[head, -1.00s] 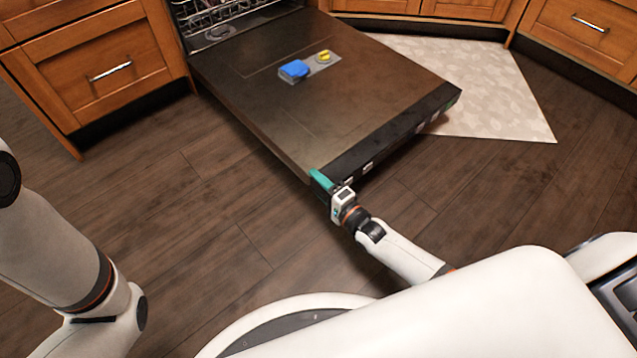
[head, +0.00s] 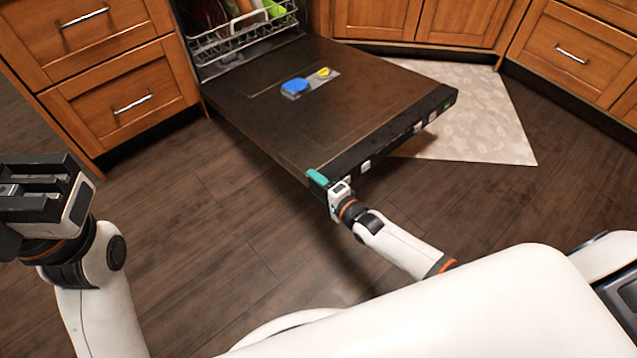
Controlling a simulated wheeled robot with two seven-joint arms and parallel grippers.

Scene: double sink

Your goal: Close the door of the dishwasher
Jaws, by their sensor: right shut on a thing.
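The dishwasher door (head: 265,120) is folded down and open, a dark panel with its inner side up and its far end at the dishwasher opening. It slants a little, with its free edge raised off the floor. My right gripper (head: 323,184) is shut on the near left corner of the door's free edge; a teal fingertip lies over the top face there. My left gripper (head: 38,190) is at the left edge of the view, away from the door. Its dark fingers show, but their gap is unclear.
A dish rack (head: 250,32) with dishes stands inside the dishwasher. Wooden drawers (head: 125,100) flank it on the left and cabinets (head: 430,20) stand at the back right. A pale mat (head: 490,115) lies right of the door. The wood floor in front is clear.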

